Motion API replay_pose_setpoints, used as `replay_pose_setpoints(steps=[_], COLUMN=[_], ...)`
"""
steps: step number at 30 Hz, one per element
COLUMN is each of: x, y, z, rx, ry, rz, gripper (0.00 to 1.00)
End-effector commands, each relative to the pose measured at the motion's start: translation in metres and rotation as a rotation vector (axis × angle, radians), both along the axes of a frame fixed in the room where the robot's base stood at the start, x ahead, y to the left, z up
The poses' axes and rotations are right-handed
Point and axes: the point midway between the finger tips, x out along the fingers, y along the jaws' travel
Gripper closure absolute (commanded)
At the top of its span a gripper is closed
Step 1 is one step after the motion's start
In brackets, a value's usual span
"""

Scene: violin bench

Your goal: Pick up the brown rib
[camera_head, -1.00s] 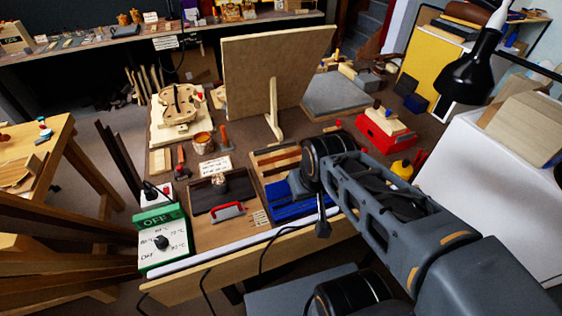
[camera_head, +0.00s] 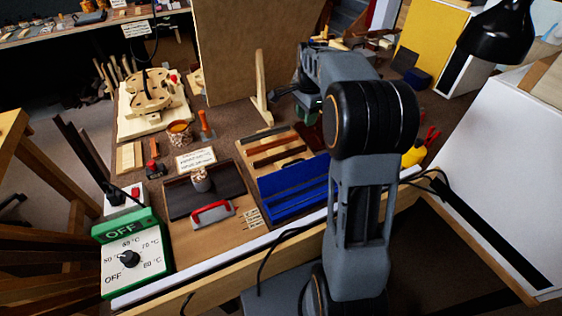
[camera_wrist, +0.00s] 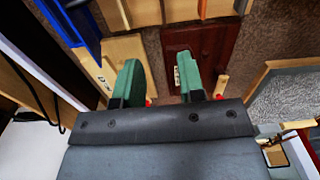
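In the head view a light wooden tray (camera_head: 244,151) holds several thin strips lying side by side, one dark grey and at least one reddish-brown, the brown rib (camera_head: 275,144). My gripper (camera_wrist: 160,62) shows in the wrist view with two green fingers spread apart and nothing between them. The fingers are over the bench, beyond the tray's strips, which show only in part along the top edge of the wrist view. I cannot tell which of those strips is the brown rib there. In the head view my arm hides most of the gripper.
A blue tray (camera_head: 292,194) sits in front of the strips. A dark red board (camera_wrist: 210,42) and a light wooden board (camera_wrist: 118,48) lie under the fingers. A tall panel (camera_head: 237,50) stands behind. A red-handled tool (camera_head: 211,212) and a green control box (camera_head: 129,255) are left.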

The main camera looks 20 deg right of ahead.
Motion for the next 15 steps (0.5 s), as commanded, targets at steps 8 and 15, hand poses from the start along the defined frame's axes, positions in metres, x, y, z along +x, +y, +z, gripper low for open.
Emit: replay_pose_setpoints(steps=[8, 15], x=[0.004, 0.004], y=[-0.006, -0.006], z=[-0.052, -0.082], rx=[0.003, 0.002], ry=[0.011, 0.009], rz=[-0.042, -0.041], gripper=[0.64, 0.64])
